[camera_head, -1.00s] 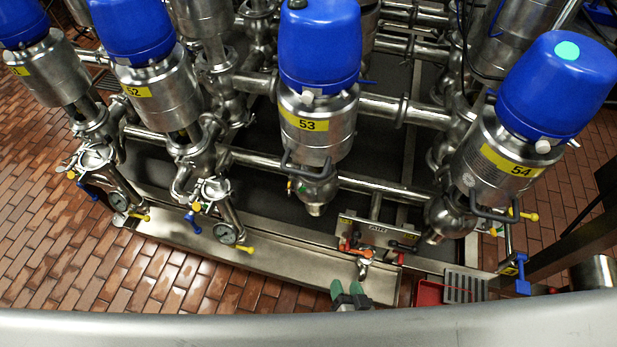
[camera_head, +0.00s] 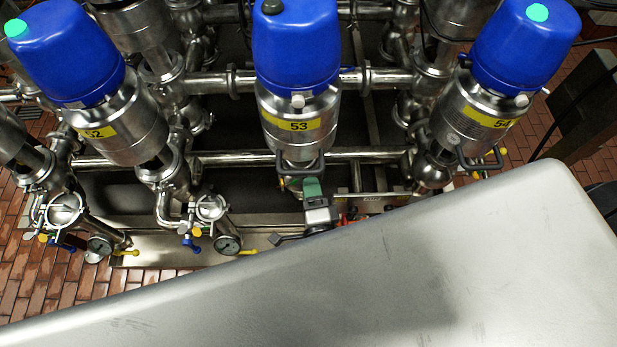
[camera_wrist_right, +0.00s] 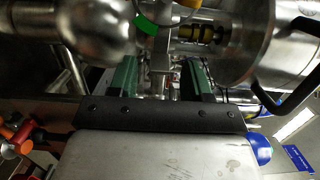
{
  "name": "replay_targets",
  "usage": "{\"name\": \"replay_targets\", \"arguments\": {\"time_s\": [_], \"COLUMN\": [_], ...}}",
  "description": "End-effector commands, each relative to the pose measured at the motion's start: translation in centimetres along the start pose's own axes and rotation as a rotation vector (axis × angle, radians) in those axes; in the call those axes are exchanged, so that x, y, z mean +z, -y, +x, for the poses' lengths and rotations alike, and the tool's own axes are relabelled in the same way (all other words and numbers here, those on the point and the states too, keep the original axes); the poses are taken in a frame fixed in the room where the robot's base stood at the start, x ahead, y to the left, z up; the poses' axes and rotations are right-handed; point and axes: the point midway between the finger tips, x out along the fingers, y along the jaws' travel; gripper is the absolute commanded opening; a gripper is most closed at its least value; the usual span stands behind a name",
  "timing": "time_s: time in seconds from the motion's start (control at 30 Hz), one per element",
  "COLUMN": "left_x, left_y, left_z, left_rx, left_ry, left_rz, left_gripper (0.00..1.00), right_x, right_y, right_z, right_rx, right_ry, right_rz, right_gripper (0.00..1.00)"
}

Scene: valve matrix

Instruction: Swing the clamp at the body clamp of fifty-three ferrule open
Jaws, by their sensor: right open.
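Valve fifty-three (camera_head: 299,125) has a blue cap, a steel body with a yellow "53" label, and a black loop handle (camera_head: 301,168) below it. My right gripper (camera_head: 312,186) has green fingertips and is at the lower end of this valve. In the right wrist view its fingers (camera_wrist_right: 159,68) are open, with a steel piece (camera_wrist_right: 160,52) between or just beyond them. I cannot tell whether they touch it, or whether it is the clamp. A rounded steel body (camera_wrist_right: 95,28) is to the left, and a steel cylinder (camera_wrist_right: 240,45) to the right. My left gripper is not in view.
Valve fifty-two (camera_head: 97,131) stands to the left and valve fifty-four (camera_head: 490,118) to the right. A steel pipe (camera_head: 235,159) runs behind the gripper. The black loop handle is close by the right finger in the wrist view (camera_wrist_right: 285,98). Gauges (camera_head: 228,244) hang at lower left.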

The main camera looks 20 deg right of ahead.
Motion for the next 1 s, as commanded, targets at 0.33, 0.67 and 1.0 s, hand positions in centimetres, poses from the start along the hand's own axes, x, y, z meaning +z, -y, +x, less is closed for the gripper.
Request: {"name": "replay_targets", "arguments": {"time_s": [0.33,0.67,1.0], "left_x": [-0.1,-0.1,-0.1], "left_y": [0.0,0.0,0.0], "left_z": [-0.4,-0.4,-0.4], "left_rx": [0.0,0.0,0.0], "left_ry": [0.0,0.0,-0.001], "left_rz": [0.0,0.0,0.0], "left_gripper": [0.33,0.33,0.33], "right_x": [0.0,0.0,0.0], "right_y": [-0.1,-0.1,-0.1], "right_z": [2.5,2.5,2.5], "right_rx": [0.002,0.002,0.002], "right_ry": [0.001,0.001,0.001], "right_rz": [0.0,-0.001,-0.001], "right_gripper": [0.49,0.29,0.0]}}
